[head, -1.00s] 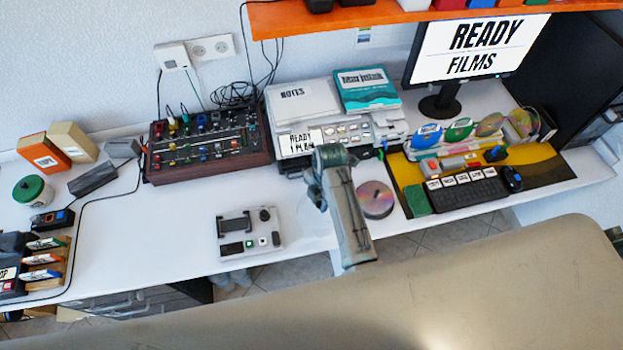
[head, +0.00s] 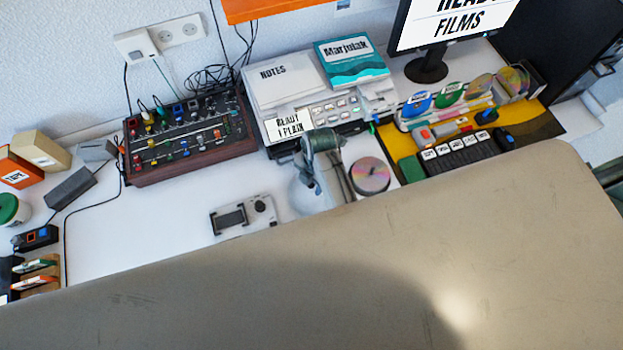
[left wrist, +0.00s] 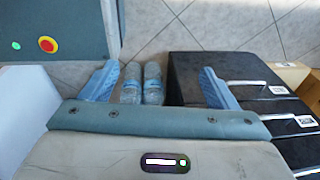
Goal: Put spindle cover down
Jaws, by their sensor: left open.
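In the head view, a clear, faint dome-like shape that looks like the spindle cover (head: 302,196) stands at the white desk, just left of my right gripper. My right gripper (head: 322,160) is seen from above, close beside or over it. Its fingertips are not clear, so I cannot tell whether it grips the cover. A shiny disc stack (head: 370,176) lies just right of this gripper. In the left wrist view, my left gripper (left wrist: 160,88) is open and empty, its blue fingers wide apart above the floor. It is outside the head view.
A small grey-white device (head: 243,215) lies left of the cover. A mixer (head: 187,137) and a printer with notes (head: 320,118) stand behind. A keyboard (head: 462,154) is at the right.

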